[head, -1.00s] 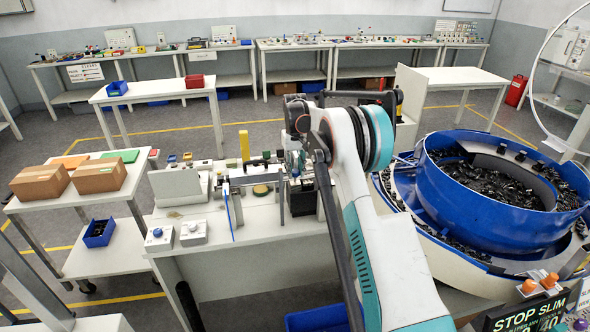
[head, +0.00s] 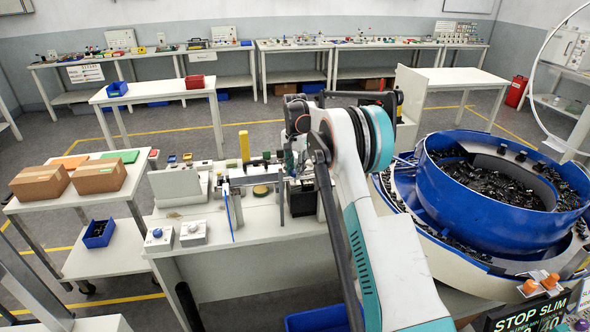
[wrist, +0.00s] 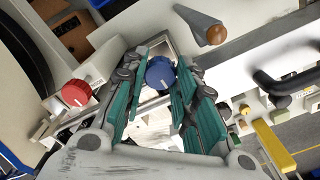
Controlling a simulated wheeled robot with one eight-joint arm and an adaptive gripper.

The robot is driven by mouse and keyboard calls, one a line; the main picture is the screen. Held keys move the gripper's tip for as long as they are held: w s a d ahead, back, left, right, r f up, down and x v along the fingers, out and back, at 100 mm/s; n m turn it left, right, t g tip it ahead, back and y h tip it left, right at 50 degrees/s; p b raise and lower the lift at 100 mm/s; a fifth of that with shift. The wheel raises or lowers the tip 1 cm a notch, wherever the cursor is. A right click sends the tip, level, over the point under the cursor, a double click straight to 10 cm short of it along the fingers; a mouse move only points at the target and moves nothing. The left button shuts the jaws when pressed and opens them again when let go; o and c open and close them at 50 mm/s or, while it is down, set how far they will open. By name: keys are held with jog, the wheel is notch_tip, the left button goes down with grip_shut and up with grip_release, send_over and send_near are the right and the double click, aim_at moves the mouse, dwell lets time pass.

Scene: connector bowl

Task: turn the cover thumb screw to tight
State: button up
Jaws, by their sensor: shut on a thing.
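In the wrist view a round blue knob (wrist: 160,74) with a white index line sits between the two green-padded fingers of my gripper (wrist: 164,66). The fingers are shut on its sides. I take this knob to be the cover thumb screw; no readable label shows beside it. A red knob (wrist: 76,93) with a white line stands to the left, apart from the fingers, beside a small label. In the head view my gripper (head: 297,158) is low over the right part of the white workbench (head: 270,232), and the blue knob is hidden there.
The blue bowl feeder (head: 480,205) full of black parts stands right of my arm. A control box (head: 193,233) stands at the bench's front left.

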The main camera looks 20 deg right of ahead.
jog(key=shift+r+m, duration=0.1)
jog(key=shift+m, duration=0.3)
jog(key=o, duration=1.1)
notch_tip(320, 180, up, 12)
jog(key=shift+f, duration=0.1)
dwell(0.4)
